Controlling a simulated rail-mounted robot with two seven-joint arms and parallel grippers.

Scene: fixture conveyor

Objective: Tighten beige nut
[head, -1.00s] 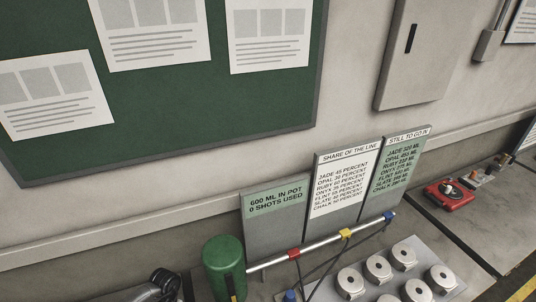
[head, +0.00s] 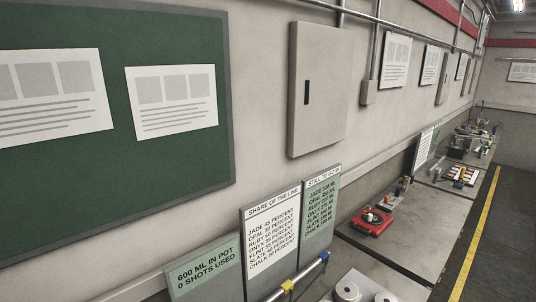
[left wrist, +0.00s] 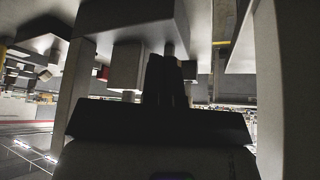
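No beige nut can be made out in either view. My left gripper (left wrist: 168,58) shows in the left wrist view, dark, with its two fingers side by side and close together. Nothing is seen between them. It is upside down or tilted relative to the room, and large pale grey block shapes stand around it. My right gripper is in neither view.
In the head view, a red device (head: 372,222) sits on the bench (head: 428,232) that runs along the wall. Signboards (head: 271,238) and silver round pieces (head: 347,291) are at the bottom. A far station (head: 463,176) holds several small parts. A yellow-lined floor (head: 508,235) is clear at right.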

